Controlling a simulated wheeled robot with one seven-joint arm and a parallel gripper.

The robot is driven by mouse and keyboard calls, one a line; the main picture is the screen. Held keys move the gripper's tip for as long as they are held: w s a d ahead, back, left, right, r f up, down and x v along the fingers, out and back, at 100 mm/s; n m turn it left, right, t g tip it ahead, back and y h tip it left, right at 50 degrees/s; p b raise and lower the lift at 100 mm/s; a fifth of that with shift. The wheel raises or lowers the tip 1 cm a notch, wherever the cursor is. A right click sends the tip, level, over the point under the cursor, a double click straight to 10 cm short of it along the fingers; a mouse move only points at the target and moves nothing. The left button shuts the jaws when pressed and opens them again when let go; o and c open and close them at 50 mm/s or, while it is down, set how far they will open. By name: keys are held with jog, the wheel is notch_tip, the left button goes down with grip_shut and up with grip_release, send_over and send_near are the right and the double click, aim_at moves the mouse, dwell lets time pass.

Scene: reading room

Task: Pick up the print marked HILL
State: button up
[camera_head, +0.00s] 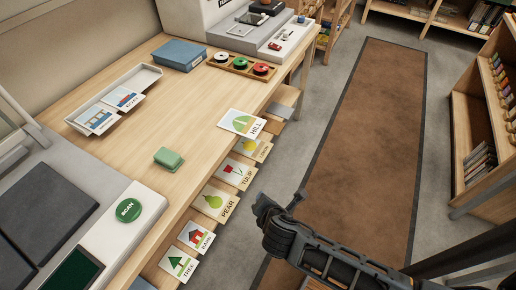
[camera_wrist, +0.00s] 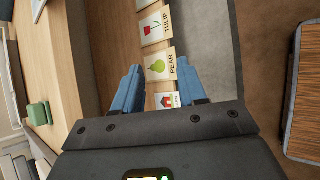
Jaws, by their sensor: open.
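The print marked HILL (camera_head: 241,122) is a white card with a green hill picture. In the head view it lies at the table's right edge and appears to stick out over it. My gripper (camera_head: 279,204) is open and empty, below and to the right of that print, apart from it, over the floor side of the table. In the wrist view the gripper's blue fingers (camera_wrist: 160,88) are spread, with the PEAR print (camera_wrist: 159,65) and a partly hidden house print (camera_wrist: 166,100) showing beyond them. The HILL print does not show in the wrist view.
Below HILL, a row of prints runs along the table edge: a yellow-fruit one (camera_head: 252,148), TULIP (camera_head: 232,175), PEAR, BARN and TREE (camera_head: 178,264). A green block (camera_head: 168,159), a grey tray (camera_head: 150,77) with two prints and a blue box (camera_head: 178,55) stand on the table.

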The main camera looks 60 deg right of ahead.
jog(key=s+a+r+m+t+y, duration=0.45)
jog(key=s+a+r+m, duration=0.45)
jog(key=s, duration=0.4)
jog(key=s+r+m+t+y, duration=0.1)
jog(key=s+r+m+t, duration=0.1)
jog(key=r, duration=0.8)
jog(key=s+a+r+m+t+y, duration=0.1)
jog(key=s+r+m, duration=0.3)
jog(key=r, duration=0.6)
jog(key=m+t, duration=0.1)
jog(key=m, duration=0.1)
jog(key=shift+s+a+m, duration=0.15)
jog(key=shift+a+m, duration=0.05)
jog(key=shift+m, duration=0.1)
jog(key=shift+r, duration=0.1)
